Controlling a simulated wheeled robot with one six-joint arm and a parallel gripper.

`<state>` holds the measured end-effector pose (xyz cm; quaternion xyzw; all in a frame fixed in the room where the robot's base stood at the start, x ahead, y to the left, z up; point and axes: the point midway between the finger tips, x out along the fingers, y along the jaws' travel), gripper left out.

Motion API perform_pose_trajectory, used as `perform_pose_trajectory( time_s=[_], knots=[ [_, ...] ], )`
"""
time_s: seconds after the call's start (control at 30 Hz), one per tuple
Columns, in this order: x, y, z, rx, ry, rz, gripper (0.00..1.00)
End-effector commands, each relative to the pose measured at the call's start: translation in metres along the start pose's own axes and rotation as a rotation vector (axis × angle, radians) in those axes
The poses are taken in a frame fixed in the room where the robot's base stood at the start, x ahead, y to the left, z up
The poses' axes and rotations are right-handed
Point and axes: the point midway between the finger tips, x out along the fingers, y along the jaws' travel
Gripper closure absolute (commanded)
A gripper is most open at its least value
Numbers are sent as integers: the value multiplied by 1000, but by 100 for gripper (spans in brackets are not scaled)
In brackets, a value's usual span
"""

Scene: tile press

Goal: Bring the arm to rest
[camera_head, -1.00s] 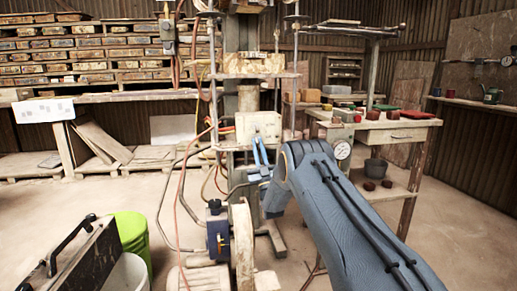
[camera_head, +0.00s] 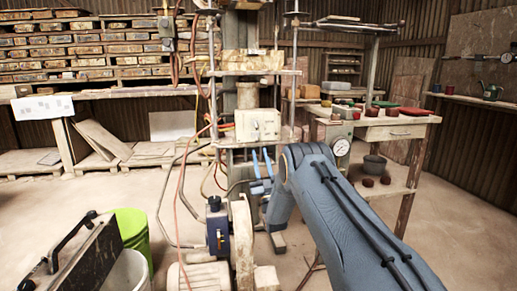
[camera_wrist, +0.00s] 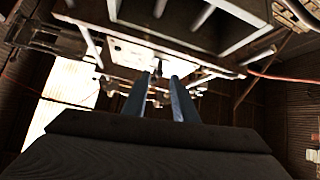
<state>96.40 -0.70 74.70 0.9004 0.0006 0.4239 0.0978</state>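My arm (camera_head: 345,220) reaches in from the lower right and bends in front of the press (camera_head: 246,64). My gripper (camera_head: 261,152) has two blue fingers pointing up, just below and in front of a pale box (camera_head: 257,125) on the press. In the wrist view, the fingers of my gripper (camera_wrist: 160,77) stand apart with nothing held between them. I cannot tell how much clearance there is between the fingertips and the press.
Hoses and cables (camera_head: 184,180) hang at the press's left. A motor with a wheel (camera_head: 242,245) stands low in front. A green bin (camera_head: 132,230) stands at left.

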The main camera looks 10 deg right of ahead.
Motion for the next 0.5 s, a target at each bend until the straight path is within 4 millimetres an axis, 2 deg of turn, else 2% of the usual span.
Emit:
perform_pose_trajectory(
  time_s=[0.2,0.5],
  knots=[
    [-16,0,0,0,0,0,74],
    [-16,0,0,0,-1,0,74]
  ],
)
